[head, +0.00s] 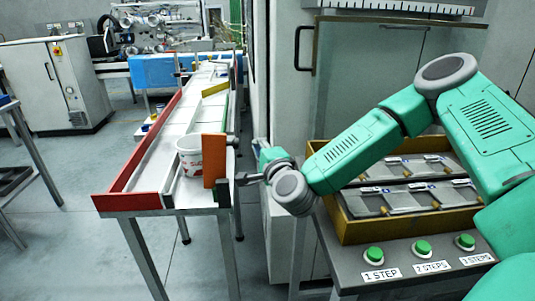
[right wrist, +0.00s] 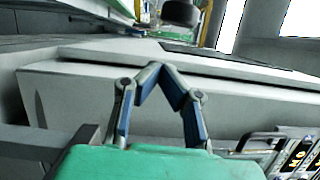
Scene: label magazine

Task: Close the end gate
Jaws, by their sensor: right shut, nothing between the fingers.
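The end gate looks to be the orange upright plate (head: 214,160) at the near right corner of the long label magazine (head: 127,201). A white cup (head: 188,157) with red print stands in the channel just left of the plate and is partly hidden by it. My right gripper (head: 241,180) is to the right of the plate, close to the dark bracket beside it; I cannot tell whether it touches. In the right wrist view its fingertips (right wrist: 155,69) meet with nothing between them. My left gripper is not in view.
A wooden box (head: 345,228) with packed pouches and a panel with green buttons (head: 423,247) are at the right, below my right arm. A grey cabinet (head: 282,100) stands behind my gripper. The floor left of the magazine is open.

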